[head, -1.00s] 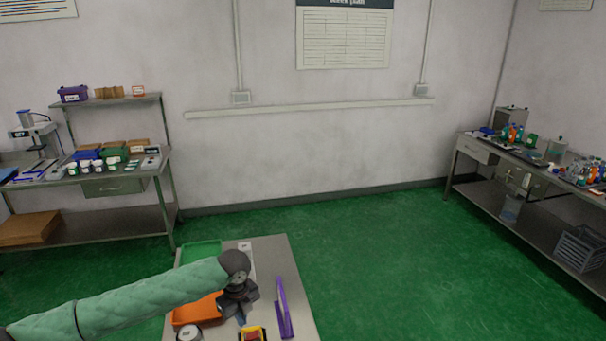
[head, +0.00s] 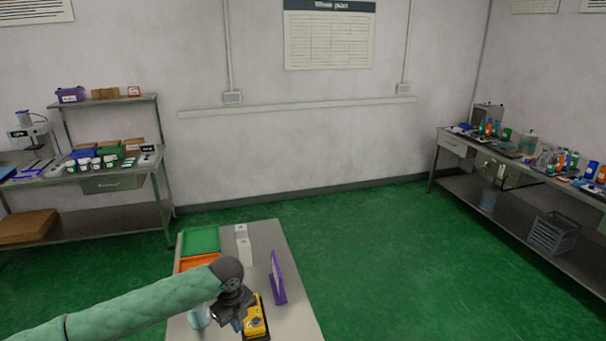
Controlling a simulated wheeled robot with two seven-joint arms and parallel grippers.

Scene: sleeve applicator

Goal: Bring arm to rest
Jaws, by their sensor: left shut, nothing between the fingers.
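My left arm, in a green quilted sleeve, comes in from the lower left of the head view. Its dark gripper (head: 238,322) is shut and empty, pointing down over the near part of the small grey table (head: 296,312). A yellow and black device (head: 255,318) lies just right of the gripper and is partly hidden by it. My right gripper is not in view.
On the small table are a green tray (head: 201,240), an orange tray (head: 197,261) partly behind my arm, white boxes (head: 243,245) and a clear round item (head: 199,317). A loaded bench (head: 110,183) stands left, another (head: 452,145) right. Green floor between is clear.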

